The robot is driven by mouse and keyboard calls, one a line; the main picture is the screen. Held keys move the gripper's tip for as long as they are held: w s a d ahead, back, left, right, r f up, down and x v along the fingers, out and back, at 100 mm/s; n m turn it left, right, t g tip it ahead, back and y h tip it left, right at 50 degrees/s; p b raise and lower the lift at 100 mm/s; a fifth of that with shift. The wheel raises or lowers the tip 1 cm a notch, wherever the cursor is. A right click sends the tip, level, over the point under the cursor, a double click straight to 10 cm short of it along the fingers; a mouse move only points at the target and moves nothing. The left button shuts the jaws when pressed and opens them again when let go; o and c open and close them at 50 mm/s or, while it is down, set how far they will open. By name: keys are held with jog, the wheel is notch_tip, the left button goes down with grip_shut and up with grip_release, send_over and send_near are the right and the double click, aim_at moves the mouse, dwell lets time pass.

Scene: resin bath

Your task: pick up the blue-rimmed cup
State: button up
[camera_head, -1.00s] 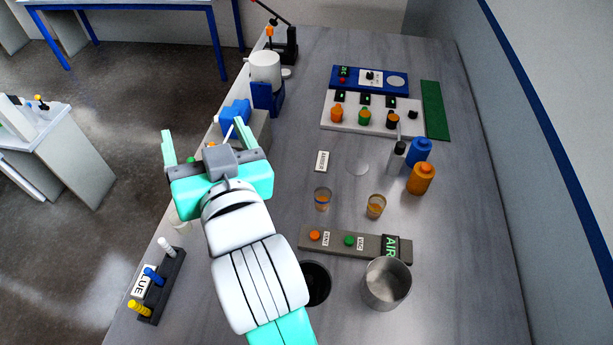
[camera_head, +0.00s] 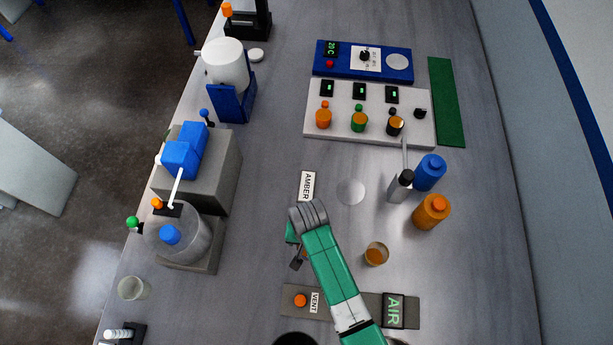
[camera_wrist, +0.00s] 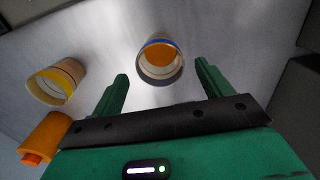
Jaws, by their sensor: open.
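The blue-rimmed cup (camera_wrist: 160,62) holds amber liquid and shows in the wrist view, in line with the gap between my two fingers. In the head view it is almost wholly hidden by my arm. My gripper (camera_wrist: 161,76) is open, with one finger on each side of the gap and nothing held. I cannot tell whether the fingertips reach around the cup or stop short of it. In the head view my gripper (camera_head: 296,256) is partly hidden under my wrist, over the bench.
A yellow-rimmed cup (camera_head: 376,254) with amber liquid stands close by; it also shows at left in the wrist view (camera_wrist: 57,82). An orange bottle (camera_head: 431,211), a blue bottle (camera_head: 430,172) and a grey bottle (camera_head: 399,187) stand behind it. The AMBER label (camera_head: 306,187) lies nearby.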

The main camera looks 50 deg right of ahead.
notch_tip(320, 180, down, 7)
jog(key=shift+d, duration=0.1)
jog(key=c, duration=1)
